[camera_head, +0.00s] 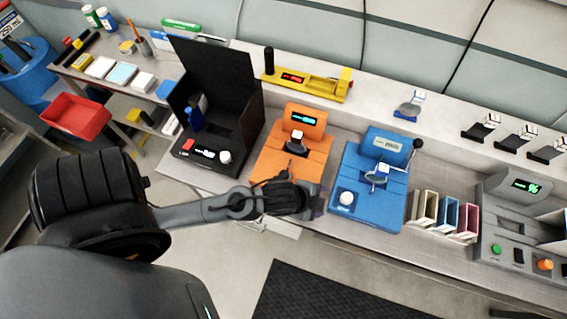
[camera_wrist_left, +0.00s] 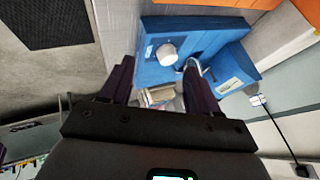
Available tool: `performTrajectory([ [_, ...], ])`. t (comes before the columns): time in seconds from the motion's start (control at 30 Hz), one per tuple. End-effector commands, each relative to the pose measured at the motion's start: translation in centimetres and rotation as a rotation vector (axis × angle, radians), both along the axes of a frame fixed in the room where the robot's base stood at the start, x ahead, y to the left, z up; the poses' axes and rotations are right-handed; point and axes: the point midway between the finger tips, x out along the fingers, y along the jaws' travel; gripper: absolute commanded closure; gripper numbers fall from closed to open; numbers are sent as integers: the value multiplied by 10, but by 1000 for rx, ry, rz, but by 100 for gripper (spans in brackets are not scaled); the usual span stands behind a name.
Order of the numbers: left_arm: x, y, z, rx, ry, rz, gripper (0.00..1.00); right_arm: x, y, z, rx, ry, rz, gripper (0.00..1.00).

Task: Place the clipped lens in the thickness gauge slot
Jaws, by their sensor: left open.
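A clipped lens (camera_head: 377,176), pale with a bluish tint, sits on the blue bench device (camera_head: 364,158), which has a small display and a black-knobbed lever. Another clipped lens (camera_head: 409,106) lies on the back shelf above it. An orange device (camera_head: 303,152) with a display stands left of the blue one; I cannot tell which is the thickness gauge. My left gripper (camera_head: 316,204) is open and empty at the bench's front edge, in front of the orange and blue devices. In the left wrist view the blue device (camera_wrist_left: 190,45) lies beyond the open fingers (camera_wrist_left: 160,88). My right gripper is not in view.
A black open box (camera_head: 222,100) stands left of the orange device. A yellow gauge-like device (camera_head: 307,85) is on the back shelf. Upright coloured trays (camera_head: 447,213) and a grey console (camera_head: 505,230) stand right of the blue device. Black clip stands (camera_head: 481,127) line the right shelf.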

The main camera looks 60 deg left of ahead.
Motion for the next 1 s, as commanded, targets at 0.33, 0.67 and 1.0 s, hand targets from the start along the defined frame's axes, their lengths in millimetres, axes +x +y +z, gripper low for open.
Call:
performTrajectory([
  [0.33,-91,32,-8,-256,345,633,39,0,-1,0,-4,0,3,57],
  [0.67,-95,32,-8,-263,357,658,39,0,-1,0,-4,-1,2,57],
  [1.0,-94,32,31,-262,356,655,39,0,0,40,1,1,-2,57],
])
